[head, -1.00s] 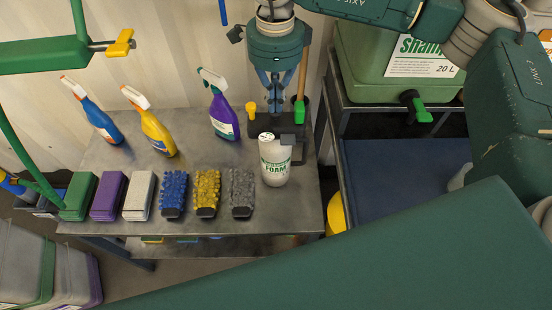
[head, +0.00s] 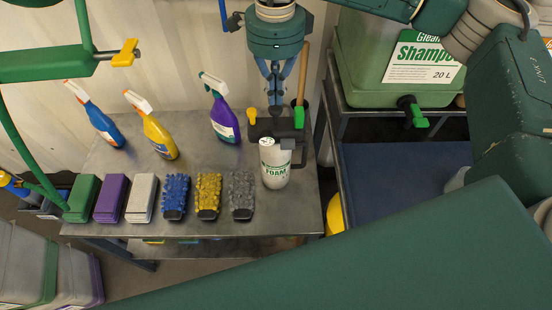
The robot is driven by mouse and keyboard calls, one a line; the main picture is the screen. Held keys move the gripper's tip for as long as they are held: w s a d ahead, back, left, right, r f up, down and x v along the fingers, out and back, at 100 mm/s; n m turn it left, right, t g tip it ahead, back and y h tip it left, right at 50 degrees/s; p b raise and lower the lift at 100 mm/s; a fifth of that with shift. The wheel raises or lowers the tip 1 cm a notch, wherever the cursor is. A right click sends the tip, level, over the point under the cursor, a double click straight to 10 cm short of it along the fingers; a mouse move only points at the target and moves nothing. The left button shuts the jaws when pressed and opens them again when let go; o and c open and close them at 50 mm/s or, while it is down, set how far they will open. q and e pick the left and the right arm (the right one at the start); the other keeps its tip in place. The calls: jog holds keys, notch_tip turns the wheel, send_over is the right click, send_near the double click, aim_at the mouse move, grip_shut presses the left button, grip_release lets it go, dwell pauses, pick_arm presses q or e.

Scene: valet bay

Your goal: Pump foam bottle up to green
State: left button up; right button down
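The foam bottle (head: 275,166) is white with green lettering and stands upright near the right end of the metal table. A dark part sits beside its top on the right. I cannot make out a green mark or gauge on it. My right gripper (head: 275,108) points down just behind and above the bottle, apart from it in the picture. Its fingertips look together with nothing between them. My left gripper is not in view.
Spray bottles (head: 226,120) stand at the back of the table (head: 200,150). Several blocks and brushes (head: 175,197) line its front. A dark holder (head: 262,129) is behind the foam bottle. A shampoo canister (head: 385,70) stands on the rack at right.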

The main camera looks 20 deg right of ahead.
aim_at(276, 108)
jog(key=shift+f, duration=0.1)
jog(key=shift+f+b, duration=2.15)
jog(key=shift+f, duration=0.15)
jog(key=shift+r+p, duration=0.55)
jog(key=shift+r, duration=0.3)
jog(key=shift+r+p, duration=0.6)
jog(key=shift+r, duration=0.95)
jog(key=shift+f+b, duration=2)
jog(key=shift+f, duration=0.3)
jog(key=shift+r+p, duration=1.2)
jog(key=shift+r, duration=1.1)
jog(key=shift+f, duration=0.15)
